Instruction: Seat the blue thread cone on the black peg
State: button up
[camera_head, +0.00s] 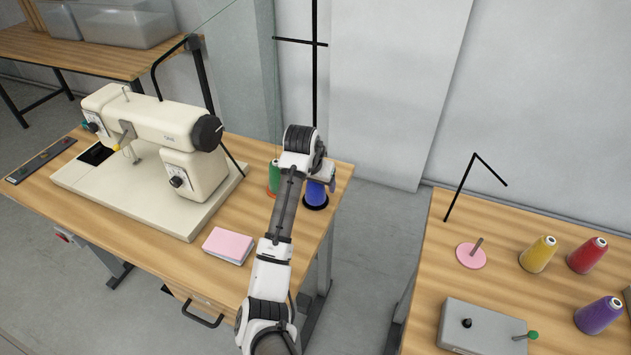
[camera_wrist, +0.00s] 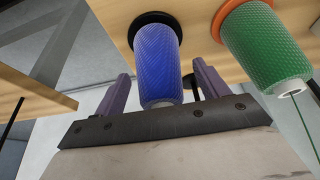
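The blue thread cone (camera_head: 316,193) stands at the right end of the sewing table, over a black round base (camera_head: 316,206). In the wrist view, the blue cone (camera_wrist: 158,62) shows with the black base (camera_wrist: 150,18) at its far end. No peg shows there; the cone hides the middle of the base. My gripper (camera_head: 322,181) is at the cone's top. In the wrist view, my gripper's (camera_wrist: 163,88) two purple fingers are apart on either side of the cone, with a visible gap at each side.
A green cone (camera_head: 273,178) on an orange base (camera_wrist: 228,22) stands close to the left of the blue one. A sewing machine (camera_head: 155,135) and pink pad (camera_head: 228,245) share the table. The right table holds a pink-based peg (camera_head: 471,257), several cones and a grey box (camera_head: 484,328).

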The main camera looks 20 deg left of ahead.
jog(key=v, duration=1.4)
jog(key=shift+p, duration=0.35)
jog(key=shift+w+f, duration=0.1)
